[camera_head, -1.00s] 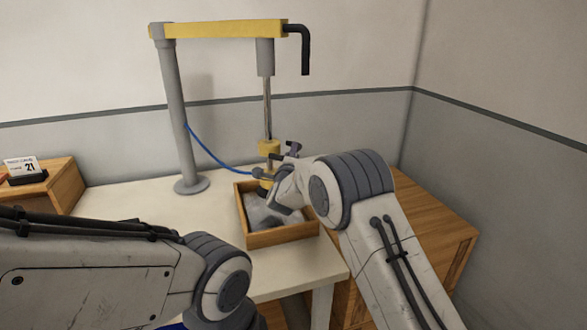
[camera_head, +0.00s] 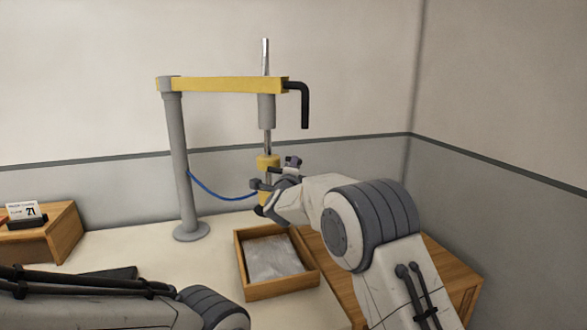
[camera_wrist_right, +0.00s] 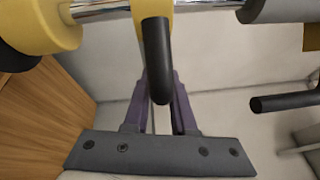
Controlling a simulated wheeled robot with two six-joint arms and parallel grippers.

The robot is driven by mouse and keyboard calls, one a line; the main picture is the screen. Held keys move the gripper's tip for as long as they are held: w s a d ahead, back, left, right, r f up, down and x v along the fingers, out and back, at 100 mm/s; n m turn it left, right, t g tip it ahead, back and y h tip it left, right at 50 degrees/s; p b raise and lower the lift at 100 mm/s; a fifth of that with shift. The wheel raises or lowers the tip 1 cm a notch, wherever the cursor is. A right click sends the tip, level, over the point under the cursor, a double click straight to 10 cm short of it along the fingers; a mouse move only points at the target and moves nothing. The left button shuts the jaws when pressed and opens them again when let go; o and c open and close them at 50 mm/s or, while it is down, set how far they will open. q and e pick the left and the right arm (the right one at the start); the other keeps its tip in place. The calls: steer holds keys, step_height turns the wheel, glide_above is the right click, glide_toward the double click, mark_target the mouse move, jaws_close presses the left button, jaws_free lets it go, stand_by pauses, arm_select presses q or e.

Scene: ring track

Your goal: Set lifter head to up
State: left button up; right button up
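The lifter head (camera_head: 267,162) is a yellow block on a steel rod (camera_head: 265,58). It hangs above the wooden tray, a short way below the grey sleeve (camera_head: 266,111) of the yellow beam (camera_head: 220,85). The rod sticks up above the beam. My right gripper (camera_head: 268,187) is at the head. In the right wrist view its purple fingers close around the black handle (camera_wrist_right: 157,60) that projects from the yellow head (camera_wrist_right: 40,22); the handle partly hides the fingertips. My left arm shows at the lower left, but its gripper is out of view.
The wooden tray (camera_head: 307,283) with grey contents sits on the pale table (camera_head: 140,250). A grey post (camera_head: 179,160) carries the beam, and a blue hose (camera_head: 218,194) runs from it to the head. A black L-shaped crank (camera_head: 304,105) hangs at the beam's right end.

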steer(key=o, duration=0.3)
steer(key=shift+s+f, duration=0.1)
steer(key=s+a+b, duration=0.1)
steer(key=s+b, duration=0.2)
steer(key=s, duration=0.7)
steer(key=shift+a+f+b, duration=0.25)
steer(key=shift+f+b, duration=0.05)
steer(key=shift+b, duration=0.1)
steer(key=shift+f, duration=0.1)
